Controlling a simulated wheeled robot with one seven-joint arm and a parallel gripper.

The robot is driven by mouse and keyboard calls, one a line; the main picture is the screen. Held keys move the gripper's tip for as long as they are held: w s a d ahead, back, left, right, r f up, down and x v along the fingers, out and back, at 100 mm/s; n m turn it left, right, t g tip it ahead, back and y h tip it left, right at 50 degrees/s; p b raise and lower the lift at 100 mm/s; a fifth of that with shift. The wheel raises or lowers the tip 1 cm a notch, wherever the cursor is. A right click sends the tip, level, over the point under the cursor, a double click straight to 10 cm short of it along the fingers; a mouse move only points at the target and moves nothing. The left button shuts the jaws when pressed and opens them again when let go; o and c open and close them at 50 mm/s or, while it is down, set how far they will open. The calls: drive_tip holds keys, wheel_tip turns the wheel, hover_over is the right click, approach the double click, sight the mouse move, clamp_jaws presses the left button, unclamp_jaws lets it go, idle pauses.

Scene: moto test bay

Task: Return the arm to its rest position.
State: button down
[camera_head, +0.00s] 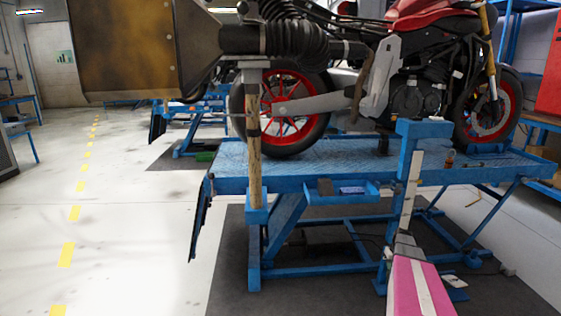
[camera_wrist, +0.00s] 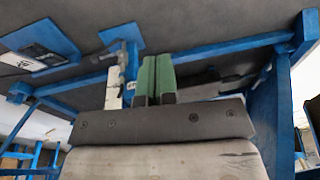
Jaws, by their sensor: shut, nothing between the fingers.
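My gripper (camera_wrist: 154,79) shows in the wrist view. Its two green fingers stand side by side, shut with nothing held between them. Behind them are the dark underside and blue bars of a structure that looks like the motorcycle lift. The depth between fingers and bars is hard to judge. I cannot make out my gripper in the head view.
A blue motorcycle lift (camera_head: 285,183) fills the centre right, carrying a red and black motorcycle (camera_head: 405,85). A large brown box-like shape (camera_head: 130,50) blocks the upper left. A pink and white striped piece (camera_head: 420,290) is at the lower right. Floor at left is clear.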

drive_tip(key=s+a+r, duration=0.5)
drive_tip(key=s+a, duration=0.2)
drive_tip(key=a, duration=0.4)
drive_tip(key=s+a+r, duration=0.5)
drive_tip(key=s+a, duration=0.2)
drive_tip(key=a, duration=0.4)
drive_tip(key=s+a+r+g+h, duration=0.1)
drive_tip(key=s+a+r, duration=0.4)
drive_tip(key=a, duration=0.6)
drive_tip(key=s, duration=0.2)
drive_tip(key=shift+s+a+r+m, duration=0.25)
drive_tip(key=shift+s+r+m, duration=0.05)
drive_tip(key=shift+s+r, duration=0.05)
